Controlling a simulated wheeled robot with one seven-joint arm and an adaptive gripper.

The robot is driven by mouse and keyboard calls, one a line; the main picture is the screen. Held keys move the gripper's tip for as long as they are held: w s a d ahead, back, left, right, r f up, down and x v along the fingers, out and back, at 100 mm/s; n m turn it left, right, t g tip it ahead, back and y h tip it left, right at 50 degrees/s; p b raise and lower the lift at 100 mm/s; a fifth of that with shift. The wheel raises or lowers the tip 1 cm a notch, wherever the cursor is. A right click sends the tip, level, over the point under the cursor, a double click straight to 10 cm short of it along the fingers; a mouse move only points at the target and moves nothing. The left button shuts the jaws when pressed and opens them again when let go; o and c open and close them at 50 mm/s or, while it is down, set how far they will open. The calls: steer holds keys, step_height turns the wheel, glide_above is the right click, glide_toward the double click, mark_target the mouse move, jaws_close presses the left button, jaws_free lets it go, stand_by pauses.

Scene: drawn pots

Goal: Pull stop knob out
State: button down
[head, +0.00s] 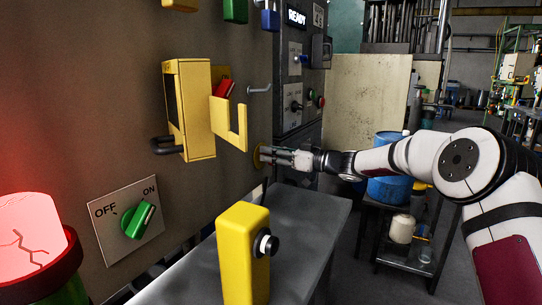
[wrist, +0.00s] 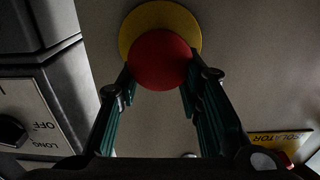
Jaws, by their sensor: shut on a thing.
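The stop knob (wrist: 160,60) is a round red button on a yellow round base (wrist: 160,15), set in the grey panel. In the wrist view my gripper (wrist: 160,88) has its two dark green fingers on either side of the red knob, shut on it. In the head view my gripper (head: 268,154) reaches left to the panel, with its fingertips at the yellow base (head: 257,158). The red knob is hidden behind the fingers there. The wrist view does not show how far the knob stands out from its base.
A yellow box (head: 190,110) and a yellow bracket (head: 229,122) stick out of the panel above left of my gripper. A green OFF/ON switch (head: 138,220) is lower left. A yellow post with a black button (head: 242,255) stands on the grey bench (head: 312,225). A blue drum (head: 389,188) is behind my arm.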

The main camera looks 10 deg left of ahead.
steer(key=shift+d+f, duration=0.1)
steer(key=c, duration=1.1)
jaws_free()
steer(key=shift+d, duration=0.1)
steer(key=v, duration=1.2)
steer(key=shift+s, duration=0.15)
